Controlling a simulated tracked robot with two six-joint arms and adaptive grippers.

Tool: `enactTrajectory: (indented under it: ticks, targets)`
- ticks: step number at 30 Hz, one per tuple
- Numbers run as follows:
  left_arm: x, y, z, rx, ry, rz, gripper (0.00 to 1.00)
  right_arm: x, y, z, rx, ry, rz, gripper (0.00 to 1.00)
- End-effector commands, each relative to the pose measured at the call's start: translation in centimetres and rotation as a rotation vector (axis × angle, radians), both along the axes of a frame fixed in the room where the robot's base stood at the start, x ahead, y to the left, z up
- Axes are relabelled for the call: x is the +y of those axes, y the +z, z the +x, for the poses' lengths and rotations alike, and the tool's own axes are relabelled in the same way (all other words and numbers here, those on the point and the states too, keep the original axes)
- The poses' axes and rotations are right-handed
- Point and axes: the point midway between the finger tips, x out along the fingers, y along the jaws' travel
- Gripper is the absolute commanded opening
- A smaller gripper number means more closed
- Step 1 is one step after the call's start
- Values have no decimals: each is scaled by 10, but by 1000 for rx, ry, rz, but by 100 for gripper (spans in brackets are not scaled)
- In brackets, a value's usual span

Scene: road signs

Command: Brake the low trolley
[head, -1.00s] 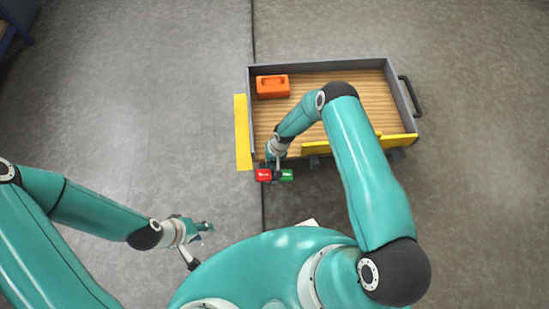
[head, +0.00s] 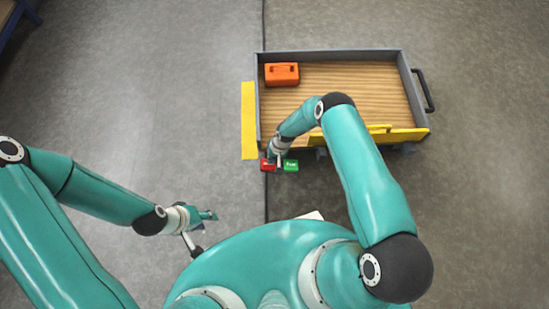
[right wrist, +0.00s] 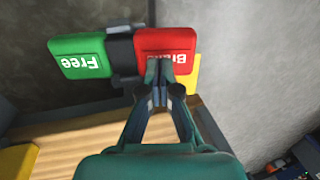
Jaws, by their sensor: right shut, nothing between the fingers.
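The low trolley (head: 340,90) has a wooden deck, grey walls and a yellow near side. At its near left corner are a red pedal (head: 268,164) and a green pedal (head: 291,166). In the right wrist view the red pedal (right wrist: 177,45) carries lettering partly covered by my fingers, and the green pedal (right wrist: 80,57) reads "Free". My right gripper (right wrist: 165,65) is shut and empty, its tips over the red pedal's lettered face. I cannot tell whether they press on it. My left gripper (head: 210,215) is away over the floor at left, too small to read its fingers.
An orange box (head: 282,74) sits in the trolley's far left corner. A yellow strip (head: 249,120) lies along the trolley's left end. A black handle (head: 424,90) sticks out at its right end. The floor to the left is clear.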

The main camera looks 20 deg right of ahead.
Motion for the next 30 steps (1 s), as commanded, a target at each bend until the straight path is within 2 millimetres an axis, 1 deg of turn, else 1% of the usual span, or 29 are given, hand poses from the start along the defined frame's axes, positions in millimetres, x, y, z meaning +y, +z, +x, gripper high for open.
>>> enactTrajectory:
  ticks: [20,30]
  targets:
    - [0,-10,0,0,1,0,40,7,-6,1,0,-3,0,0]
    - [0,-27,0,0,1,0,40,15,-15,3,-1,-2,0,0]
